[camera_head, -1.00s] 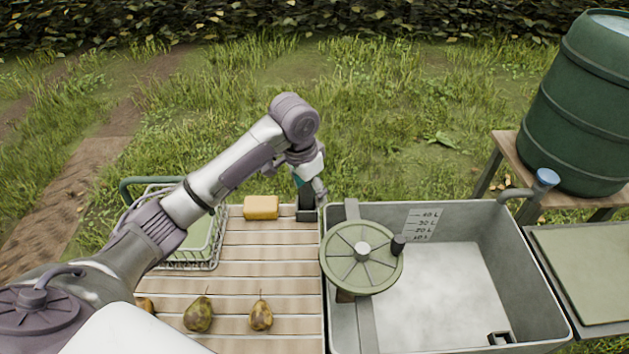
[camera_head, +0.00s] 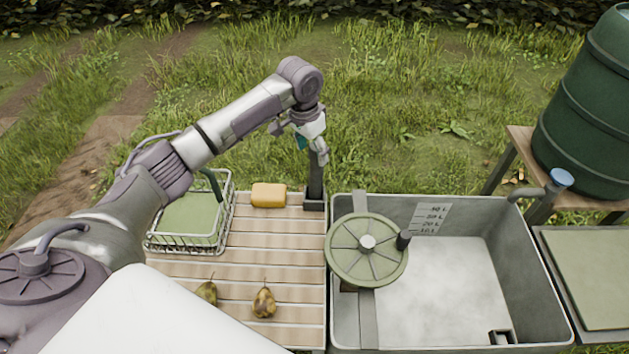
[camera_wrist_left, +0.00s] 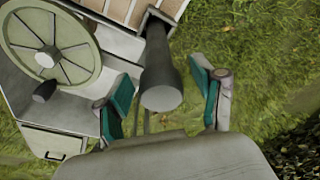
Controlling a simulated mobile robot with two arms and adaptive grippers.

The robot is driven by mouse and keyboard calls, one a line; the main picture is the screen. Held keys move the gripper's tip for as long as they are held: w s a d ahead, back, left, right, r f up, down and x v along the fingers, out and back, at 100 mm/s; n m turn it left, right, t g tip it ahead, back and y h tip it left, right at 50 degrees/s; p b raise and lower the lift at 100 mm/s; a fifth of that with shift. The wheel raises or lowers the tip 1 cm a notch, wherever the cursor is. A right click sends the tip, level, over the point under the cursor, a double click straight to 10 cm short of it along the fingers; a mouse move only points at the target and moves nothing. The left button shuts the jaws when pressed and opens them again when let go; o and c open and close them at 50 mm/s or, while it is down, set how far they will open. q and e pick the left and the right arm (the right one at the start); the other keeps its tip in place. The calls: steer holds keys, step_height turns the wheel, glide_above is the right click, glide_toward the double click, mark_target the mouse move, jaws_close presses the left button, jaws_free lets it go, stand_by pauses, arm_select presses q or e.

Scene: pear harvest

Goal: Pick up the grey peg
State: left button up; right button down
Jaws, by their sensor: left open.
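The grey peg (camera_head: 316,178) is a dark grey post standing upright at the back right corner of the slatted table, its foot in a dark square base. My left gripper (camera_head: 311,146) is at the peg's upper end, above the table, coming down from the arm. In the left wrist view, the peg (camera_wrist_left: 161,88) points its round end toward the camera and shows between the two spread teal-padded fingers, with gaps on both sides. The gripper is open and holds nothing. The right gripper is not in view.
A yellow block (camera_head: 268,195) lies just left of the peg. A wire basket (camera_head: 187,241) stands further left. Two pears, one (camera_head: 265,302) near the front, lie on the slatted table (camera_head: 285,255). A grey basin (camera_head: 563,300) with a green wheel (camera_head: 352,262) stands right.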

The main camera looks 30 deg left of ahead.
mark_target(315, 161)
arm_select(q)
steer(key=f, duration=0.1)
steer(key=f+p, duration=0.1)
steer(key=f, duration=0.1)
steer(key=w+f, duration=0.1)
steer(key=shift+d+f, duration=0.3)
steer(key=shift+f, duration=0.1)
jaws_close()
steer(key=shift+r, duration=0.1)
